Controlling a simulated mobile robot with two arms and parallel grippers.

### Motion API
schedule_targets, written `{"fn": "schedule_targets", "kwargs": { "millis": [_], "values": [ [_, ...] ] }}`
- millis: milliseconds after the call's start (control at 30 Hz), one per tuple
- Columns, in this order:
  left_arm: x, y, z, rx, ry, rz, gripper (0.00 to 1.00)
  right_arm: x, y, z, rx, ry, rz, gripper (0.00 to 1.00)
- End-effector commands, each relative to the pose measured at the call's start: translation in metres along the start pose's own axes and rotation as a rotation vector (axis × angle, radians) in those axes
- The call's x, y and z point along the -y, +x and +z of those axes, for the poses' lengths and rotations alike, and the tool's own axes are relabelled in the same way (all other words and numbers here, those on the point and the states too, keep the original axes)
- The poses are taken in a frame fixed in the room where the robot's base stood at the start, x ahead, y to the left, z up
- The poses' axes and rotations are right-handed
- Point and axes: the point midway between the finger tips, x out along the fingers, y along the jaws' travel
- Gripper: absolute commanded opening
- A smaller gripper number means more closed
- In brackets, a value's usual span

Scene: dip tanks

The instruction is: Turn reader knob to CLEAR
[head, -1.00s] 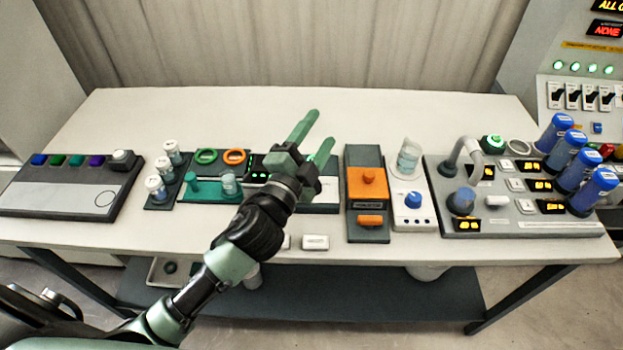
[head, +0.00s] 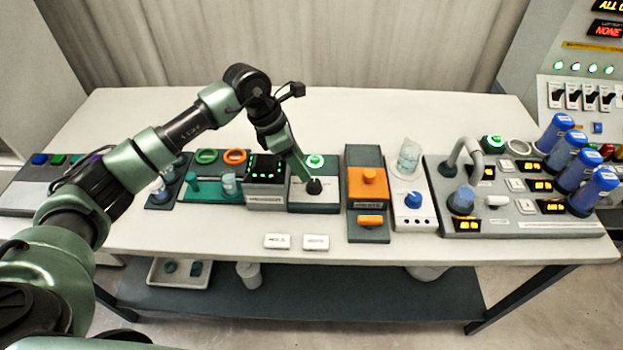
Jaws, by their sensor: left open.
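A small grey box (head: 300,199) with a black knob (head: 314,187) and a lit green button (head: 315,161) stands mid-table. I take this knob to be the reader knob; its pointer direction and markings are too small to read. My left gripper (head: 306,177) reaches down from above, its fingers seen nearly edge-on, with the tips at the knob's upper left. It is open; I cannot tell whether the fingers touch or straddle the knob. Left of the box is a unit with a green-lit display (head: 266,172). My right gripper is not in view.
An orange and dark grey device (head: 367,215) stands close on the right, then a white unit with a blue knob (head: 413,201). A green rack (head: 208,197) lies left. Two white label blocks (head: 277,241) lie in front. The table's back strip is clear.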

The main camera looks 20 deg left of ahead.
Motion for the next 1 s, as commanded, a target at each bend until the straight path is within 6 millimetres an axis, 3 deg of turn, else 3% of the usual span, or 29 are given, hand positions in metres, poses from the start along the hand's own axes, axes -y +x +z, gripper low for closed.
{"fn": "schedule_targets", "kwargs": {
  "millis": [500, 867, 1000],
  "values": [
    [0.001, 0.069, 0.001, -0.002, 0.0, -0.004, 0.56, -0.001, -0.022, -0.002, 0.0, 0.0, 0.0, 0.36],
    [0.002, 0.076, 0.0, -0.001, 0.001, -0.003, 0.56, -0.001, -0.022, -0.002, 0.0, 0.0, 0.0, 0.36],
    [0.002, 0.076, 0.0, -0.001, 0.001, -0.003, 0.17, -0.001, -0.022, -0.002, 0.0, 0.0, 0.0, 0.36]
  ]
}}
